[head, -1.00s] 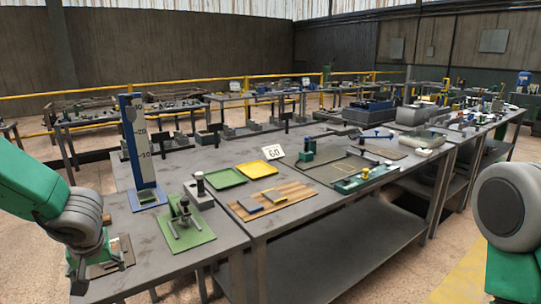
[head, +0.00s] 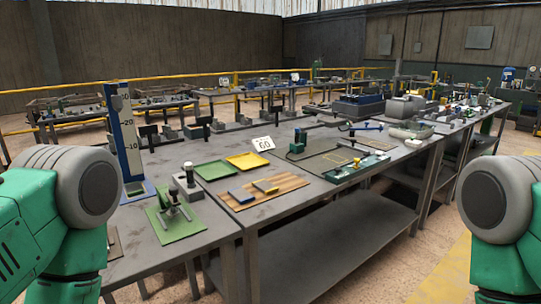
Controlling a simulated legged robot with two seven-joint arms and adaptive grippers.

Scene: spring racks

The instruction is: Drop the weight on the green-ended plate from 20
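A tall blue post with a white scale marked 20 and 10 (head: 128,125) stands upright at the left of the near table. A green base plate (head: 187,228) in front carries a small dark device with a black knob. Behind it a grey block (head: 189,190) bears a dark-topped cylinder, perhaps the weight. I cannot make out a green-ended plate. My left arm fills the lower left; its gripper is out of view. My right arm is at the right edge, its gripper out of view.
A green tray (head: 214,171) and a yellow tray (head: 247,160) lie behind the wooden board. A card reading 60 (head: 263,143) stands behind them. A green-and-grey fixture (head: 357,171) lies to the right. A dark plate (head: 114,245) is partly hidden by my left arm.

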